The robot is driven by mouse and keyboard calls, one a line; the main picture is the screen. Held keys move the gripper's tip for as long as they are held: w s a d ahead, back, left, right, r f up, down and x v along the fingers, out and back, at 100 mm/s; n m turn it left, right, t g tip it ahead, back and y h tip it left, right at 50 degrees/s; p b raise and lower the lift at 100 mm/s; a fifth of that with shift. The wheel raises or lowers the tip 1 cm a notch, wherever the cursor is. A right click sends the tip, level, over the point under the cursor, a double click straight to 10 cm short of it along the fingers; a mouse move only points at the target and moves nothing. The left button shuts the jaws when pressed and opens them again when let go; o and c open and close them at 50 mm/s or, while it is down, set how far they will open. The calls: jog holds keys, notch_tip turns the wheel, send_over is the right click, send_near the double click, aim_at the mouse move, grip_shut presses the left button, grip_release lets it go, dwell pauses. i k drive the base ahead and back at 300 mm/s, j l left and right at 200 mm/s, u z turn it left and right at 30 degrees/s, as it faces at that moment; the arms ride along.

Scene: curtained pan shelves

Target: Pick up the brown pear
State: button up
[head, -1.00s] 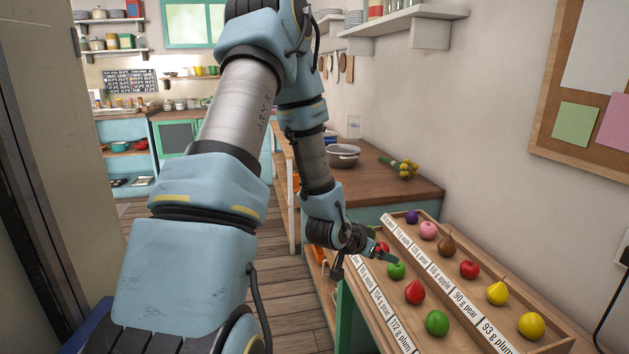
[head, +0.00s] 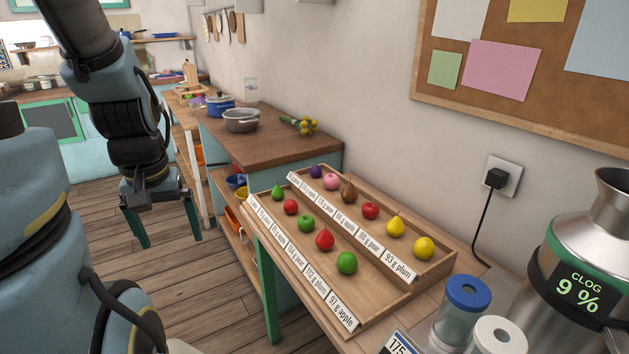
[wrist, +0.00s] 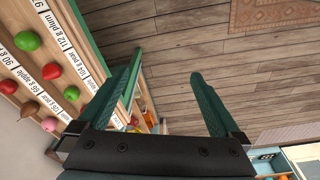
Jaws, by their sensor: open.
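The brown pear (head: 349,191) stands in the back row of a wooden fruit tray (head: 405,296), between a pink fruit (head: 331,181) and a red apple (head: 370,211). It also shows at the left of the wrist view (wrist: 30,108). My gripper (head: 170,241) points down over the floor, left of the tray and well apart from the pear. In the wrist view my gripper (wrist: 165,68) has its two green fingers spread with nothing between them.
Other pears, apples and plums share the tray's two labelled rows. A metal pot (head: 241,120) stands on the counter behind. A steel jug (head: 590,255) and lidded jars (head: 462,310) stand at the right. The wooden floor at left is open.

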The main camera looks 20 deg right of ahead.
aim_at(349, 194)
jog(key=i+z, duration=0.2)
jog(key=z, duration=1)
jog(key=i+j+z, duration=0.2)
jog(key=j, duration=0.15)
jog(key=i+j+z, duration=0.2)
jog(key=j, duration=0.15)
jog(key=j+z, duration=0.2)
jog(key=j, duration=0.15)
jog(key=i+j+z, duration=0.25)
jog(key=j, duration=0.2)
jog(key=j+z, duration=0.2)
jog(key=j, duration=0.15)
jog(key=i+j, duration=0.1)
jog(key=j, duration=0.7)
jog(key=i+j, duration=0.1)
jog(key=j, duration=0.65)
